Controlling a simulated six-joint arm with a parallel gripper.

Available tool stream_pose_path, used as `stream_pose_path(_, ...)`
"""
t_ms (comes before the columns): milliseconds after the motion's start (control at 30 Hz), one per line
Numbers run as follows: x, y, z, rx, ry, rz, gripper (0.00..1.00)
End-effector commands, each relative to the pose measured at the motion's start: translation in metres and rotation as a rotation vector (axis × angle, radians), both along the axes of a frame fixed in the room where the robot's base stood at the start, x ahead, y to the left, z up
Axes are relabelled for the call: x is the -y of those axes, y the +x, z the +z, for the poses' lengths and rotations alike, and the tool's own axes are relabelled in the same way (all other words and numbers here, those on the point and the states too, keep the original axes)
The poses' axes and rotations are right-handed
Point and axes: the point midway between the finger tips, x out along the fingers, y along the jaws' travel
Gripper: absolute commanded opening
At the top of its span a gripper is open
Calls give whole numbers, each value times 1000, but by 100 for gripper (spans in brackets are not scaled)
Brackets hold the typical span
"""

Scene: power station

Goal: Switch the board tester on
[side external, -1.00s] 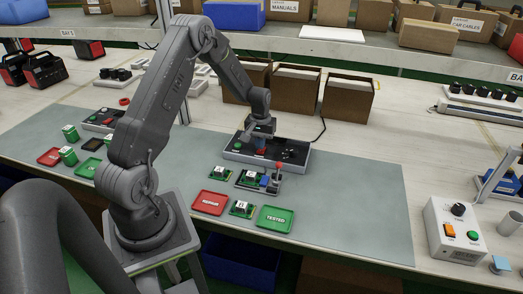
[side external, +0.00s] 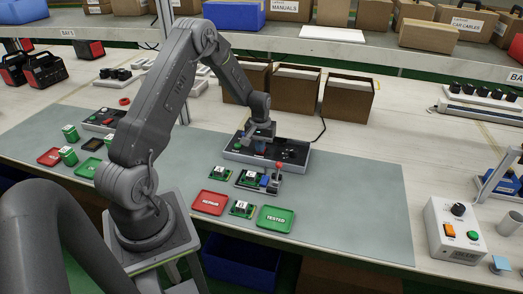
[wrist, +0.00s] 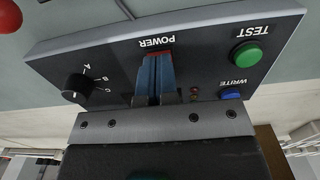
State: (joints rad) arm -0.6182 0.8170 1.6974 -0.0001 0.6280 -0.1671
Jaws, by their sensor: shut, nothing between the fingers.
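The board tester (side external: 300,160) is a dark panel in a grey case on the mat. In the wrist view its panel (wrist: 205,70) carries a POWER label, a green TEST button (wrist: 246,54), a blue WRITE button (wrist: 230,95) and a black A-B-C knob (wrist: 76,88). My gripper (wrist: 156,62) is shut and empty, its blue-tipped fingers over the POWER switch. Only a red edge of the switch shows past the tips, so its position is hidden. I cannot tell whether the tips touch it. My gripper also shows in the side view (side external: 259,148), low over the panel.
In front of the tester are small green boards (side external: 222,172) and a fixture with a red-knobbed lever (side external: 276,178). A red REPAIR tray (side external: 208,203) and a green TESTED tray (side external: 273,219) lie nearer. Brown boxes (side external: 296,95) stand behind. The mat's right side (side external: 355,200) is clear.

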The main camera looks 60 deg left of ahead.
Motion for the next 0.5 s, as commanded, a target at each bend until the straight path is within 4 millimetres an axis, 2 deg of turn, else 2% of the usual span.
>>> stream_pose_path(267, 0, 0, -3, 1, 1, 0, 0)
stream_pose_path(500, -1, 1, 12, 2, 2, 0, 0)
